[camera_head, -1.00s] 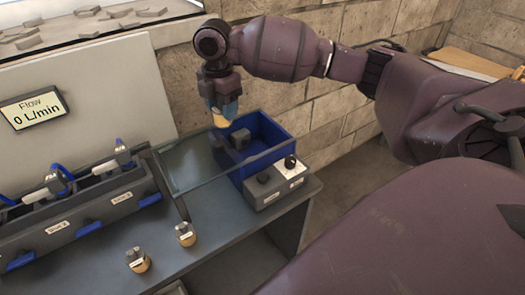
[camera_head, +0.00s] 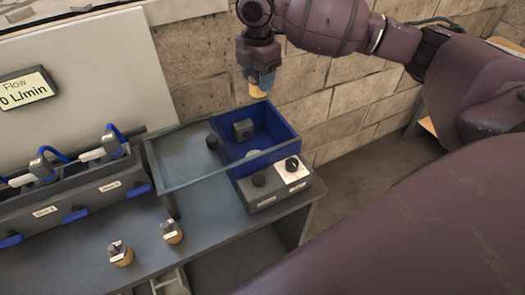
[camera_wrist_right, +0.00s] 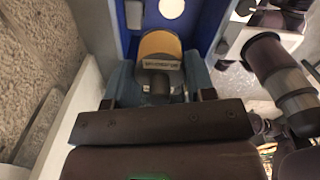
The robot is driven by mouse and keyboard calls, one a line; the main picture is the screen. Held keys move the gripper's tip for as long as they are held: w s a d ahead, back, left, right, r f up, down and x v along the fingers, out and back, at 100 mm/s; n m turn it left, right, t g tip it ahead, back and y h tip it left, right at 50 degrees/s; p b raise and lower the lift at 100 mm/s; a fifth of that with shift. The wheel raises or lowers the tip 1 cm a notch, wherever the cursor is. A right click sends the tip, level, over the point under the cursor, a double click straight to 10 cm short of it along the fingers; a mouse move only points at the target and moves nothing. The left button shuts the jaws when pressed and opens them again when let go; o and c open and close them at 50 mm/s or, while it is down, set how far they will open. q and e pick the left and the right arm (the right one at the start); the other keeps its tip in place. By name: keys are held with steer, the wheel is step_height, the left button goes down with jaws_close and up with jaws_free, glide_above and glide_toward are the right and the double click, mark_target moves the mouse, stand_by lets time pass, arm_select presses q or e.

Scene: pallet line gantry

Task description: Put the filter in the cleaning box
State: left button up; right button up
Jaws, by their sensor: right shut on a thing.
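My right gripper (camera_head: 258,76) is shut on a filter (camera_head: 258,91), a tan cylinder with a grey labelled cap. It holds the filter cap-up, just above the back wall of the cleaning box in the picture. In the right wrist view the filter (camera_wrist_right: 160,44) sits between the fingers of the right gripper (camera_wrist_right: 158,82), with blue box walls beyond it. The cleaning box (camera_head: 284,128) is blue and open-topped, with a grey block and a pale disc inside. A clear framed cover (camera_head: 180,160) with a dark knob extends to its left. My left gripper is out of view.
A grey control unit (camera_head: 268,197) with two knobs stands in front of the box. Two more filters stand on the bench, one left (camera_head: 119,254) and one right (camera_head: 171,233). A slotted housing (camera_head: 75,195) with blue hoses is at left. The flow display (camera_head: 24,88) reads 0 L/min.

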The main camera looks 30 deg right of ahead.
steer(key=shift+d, duration=0.15)
steer(key=shift+f, duration=0.4)
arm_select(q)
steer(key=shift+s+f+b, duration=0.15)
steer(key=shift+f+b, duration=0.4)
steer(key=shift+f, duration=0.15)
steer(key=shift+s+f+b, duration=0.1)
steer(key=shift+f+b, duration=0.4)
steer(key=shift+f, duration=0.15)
arm_select(e)
steer(key=shift+f, duration=9.55)
steer(key=shift+f, duration=0.25)
steer(key=o, duration=1)
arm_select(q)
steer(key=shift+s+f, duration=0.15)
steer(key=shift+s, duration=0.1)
